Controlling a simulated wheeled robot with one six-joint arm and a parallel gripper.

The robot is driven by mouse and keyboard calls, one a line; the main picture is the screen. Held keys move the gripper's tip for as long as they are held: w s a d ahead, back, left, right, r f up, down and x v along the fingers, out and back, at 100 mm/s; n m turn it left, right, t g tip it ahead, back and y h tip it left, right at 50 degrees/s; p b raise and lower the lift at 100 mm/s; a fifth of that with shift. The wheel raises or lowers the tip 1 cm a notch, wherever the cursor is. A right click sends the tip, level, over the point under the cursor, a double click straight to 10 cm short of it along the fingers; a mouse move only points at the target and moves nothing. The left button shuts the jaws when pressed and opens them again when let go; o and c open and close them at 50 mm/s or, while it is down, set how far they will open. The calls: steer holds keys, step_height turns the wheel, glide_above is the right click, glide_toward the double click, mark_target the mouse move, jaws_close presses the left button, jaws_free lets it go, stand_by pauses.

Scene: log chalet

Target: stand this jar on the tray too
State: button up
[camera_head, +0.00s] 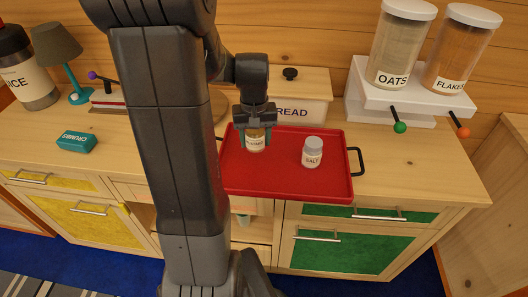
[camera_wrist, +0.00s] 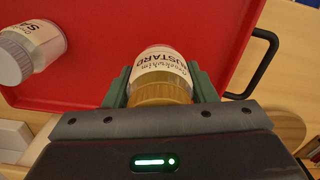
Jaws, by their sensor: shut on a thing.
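My gripper (camera_head: 255,138) is shut on a small mustard jar (camera_head: 255,144) with a yellow-brown lid and a white label. In the wrist view the mustard jar (camera_wrist: 160,72) sits between the two green fingers of my gripper (camera_wrist: 160,88). The jar is over the red tray (camera_head: 280,183), on its left part toward the back. Whether its base touches the tray I cannot tell. A salt jar (camera_head: 312,153) with a grey lid stands on the tray to the right, apart from the mustard jar. It also shows in the wrist view (camera_wrist: 35,45).
A bread box (camera_head: 300,95) stands behind the tray. A white stand with oats (camera_head: 400,45) and flakes (camera_head: 460,48) dispensers is at the back right. A teal packet (camera_head: 77,141) and a lamp (camera_head: 58,50) are at the left. The tray's front is clear.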

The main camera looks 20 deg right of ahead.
mark_target(256, 158)
steer(key=shift+f, duration=2.35)
steer(key=shift+f, duration=0.15)
steer(key=o, duration=1.1)
step_height(256, 158, up, 12)
steer(key=shift+r, duration=0.2)
steer(key=shift+f, duration=0.1)
